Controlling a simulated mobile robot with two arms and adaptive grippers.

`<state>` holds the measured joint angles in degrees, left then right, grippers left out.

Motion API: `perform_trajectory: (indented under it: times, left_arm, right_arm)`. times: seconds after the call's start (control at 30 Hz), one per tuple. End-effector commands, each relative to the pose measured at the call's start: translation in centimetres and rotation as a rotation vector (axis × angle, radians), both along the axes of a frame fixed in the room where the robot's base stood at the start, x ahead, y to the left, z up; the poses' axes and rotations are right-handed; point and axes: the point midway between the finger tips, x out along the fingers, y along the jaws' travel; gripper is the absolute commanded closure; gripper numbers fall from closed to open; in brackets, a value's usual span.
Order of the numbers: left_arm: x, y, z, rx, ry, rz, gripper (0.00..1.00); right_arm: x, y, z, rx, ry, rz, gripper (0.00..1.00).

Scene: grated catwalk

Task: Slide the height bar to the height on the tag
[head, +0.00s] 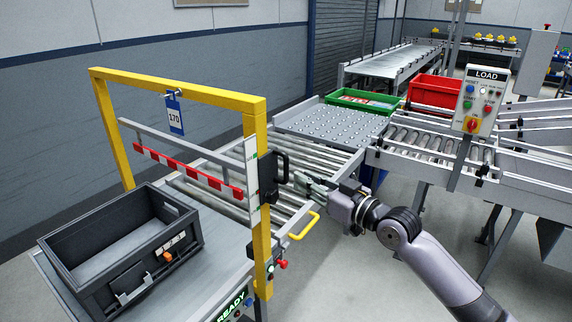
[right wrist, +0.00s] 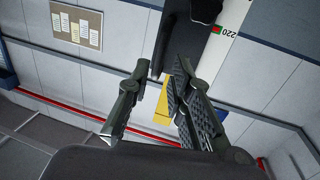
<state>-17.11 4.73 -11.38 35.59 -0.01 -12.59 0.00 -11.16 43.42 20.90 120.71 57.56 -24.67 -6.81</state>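The red-and-white striped height bar (head: 190,171) hangs level across the yellow frame (head: 182,88). Its black slider with a handle (head: 282,167) sits on the white scale (head: 251,180) on the frame's right post. A blue-edged tag reading 170 (head: 174,113) hangs from the top beam. My right gripper (head: 299,183) is just right of the handle. In the right wrist view its fingers (right wrist: 160,75) are apart, with the black handle (right wrist: 187,28) beyond their tips; contact is unclear. A 220 mark on the scale (right wrist: 229,35) shows there. My left gripper is out of view.
A black crate (head: 78,262) stands on the conveyor left of the frame. A yellow loop handle (head: 305,225) sticks out below my right gripper. Behind are a green tray (head: 362,101), a red bin (head: 434,90) and a LOAD control box (head: 478,102).

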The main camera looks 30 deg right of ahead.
Motion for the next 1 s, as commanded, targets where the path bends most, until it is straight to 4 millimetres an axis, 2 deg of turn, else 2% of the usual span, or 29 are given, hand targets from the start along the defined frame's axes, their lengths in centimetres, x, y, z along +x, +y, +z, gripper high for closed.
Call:
perform_trajectory:
  times: [0.2,0.43,0.6,0.87,1.0]
  left_arm:
    - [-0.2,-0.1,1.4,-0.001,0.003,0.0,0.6]
    - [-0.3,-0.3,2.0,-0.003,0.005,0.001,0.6]
    - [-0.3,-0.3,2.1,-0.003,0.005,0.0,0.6]
    - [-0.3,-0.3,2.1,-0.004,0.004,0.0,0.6]
    - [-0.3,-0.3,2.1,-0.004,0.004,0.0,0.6]
  right_arm:
    - [3.7,0.7,0.4,0.002,-0.002,0.0,0.8]
    - [6.4,1.3,0.1,0.001,0.0,0.0,0.8]
    - [7.2,1.5,0.0,-0.001,0.001,0.001,0.8]
    - [7.2,1.5,0.0,-0.001,0.001,0.001,0.8]
    - [7.2,1.5,0.0,-0.001,0.001,0.001,0.9]
